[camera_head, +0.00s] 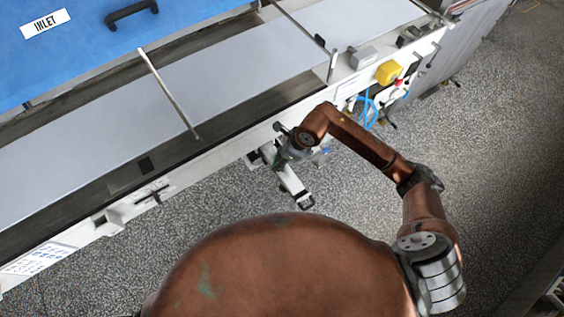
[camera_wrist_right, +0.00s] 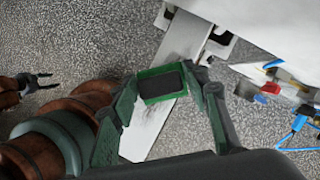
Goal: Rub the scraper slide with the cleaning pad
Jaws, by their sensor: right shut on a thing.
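My right gripper (camera_wrist_right: 165,88) is shut on the cleaning pad (camera_wrist_right: 163,83), a dark block with a green rim. The scraper slide (camera_wrist_right: 192,48) is a pale metal plate sloping out from the machine. The pad is over the slide's middle in the wrist view; I cannot tell whether they touch. The slide has greyish smudges. In the head view, the right gripper (camera_head: 287,155) is at the machine's front edge, above the slide (camera_head: 293,184), and the pad cannot be made out. My left gripper (camera_wrist_right: 40,82) shows at the left of the wrist view, open and empty.
The machine's white frame (camera_head: 225,150) carries a grey belt (camera_head: 100,135) and a blue cover (camera_head: 90,50). A yellow box (camera_head: 388,72), a red button and blue hoses (camera_head: 368,108) are right of my right gripper.

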